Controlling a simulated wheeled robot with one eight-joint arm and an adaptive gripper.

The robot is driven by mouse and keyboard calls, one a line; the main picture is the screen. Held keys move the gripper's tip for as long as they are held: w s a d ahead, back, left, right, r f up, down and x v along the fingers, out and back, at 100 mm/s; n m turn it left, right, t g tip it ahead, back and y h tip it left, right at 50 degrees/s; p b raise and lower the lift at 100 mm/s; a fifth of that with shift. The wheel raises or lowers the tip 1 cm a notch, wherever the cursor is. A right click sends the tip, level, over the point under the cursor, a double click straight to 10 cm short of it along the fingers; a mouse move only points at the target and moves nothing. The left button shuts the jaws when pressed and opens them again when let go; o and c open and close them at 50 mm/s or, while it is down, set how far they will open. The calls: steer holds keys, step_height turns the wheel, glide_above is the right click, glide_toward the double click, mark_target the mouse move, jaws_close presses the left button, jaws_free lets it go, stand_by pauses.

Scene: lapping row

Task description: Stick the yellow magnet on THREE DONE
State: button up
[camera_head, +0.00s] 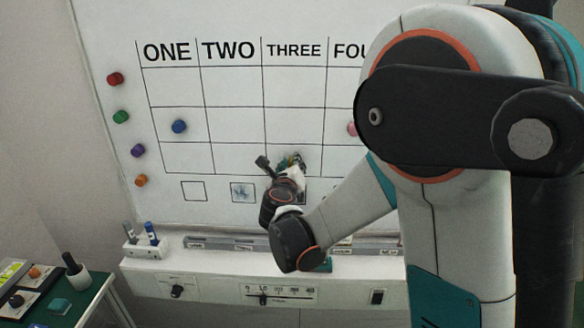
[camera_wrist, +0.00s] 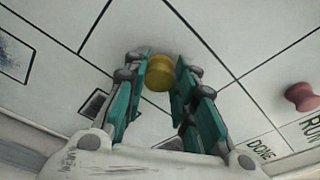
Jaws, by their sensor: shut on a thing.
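The yellow magnet (camera_wrist: 158,74) is a short round piece between the two teal fingertips of my gripper (camera_wrist: 163,64) in the wrist view. My gripper is shut on it, close to the white board; I cannot tell whether the magnet touches the board. In the head view my gripper (camera_head: 290,161) is in front of the lower part of the column headed THREE (camera_head: 294,50), at about the bottom grid row, and hides the magnet. The label DONE (camera_wrist: 262,151) shows in the wrist view; my arm covers the row labels in the head view.
A pink magnet (camera_wrist: 302,96) is on the board near the RUN label, partly seen beside my arm (camera_head: 352,129). A blue magnet (camera_head: 179,126) is under ONE. Red (camera_head: 115,79), green, purple and orange magnets line the left. A ledge (camera_head: 220,262) with markers runs below.

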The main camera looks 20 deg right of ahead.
stand_by(0.4)
steer(key=o, duration=1.1)
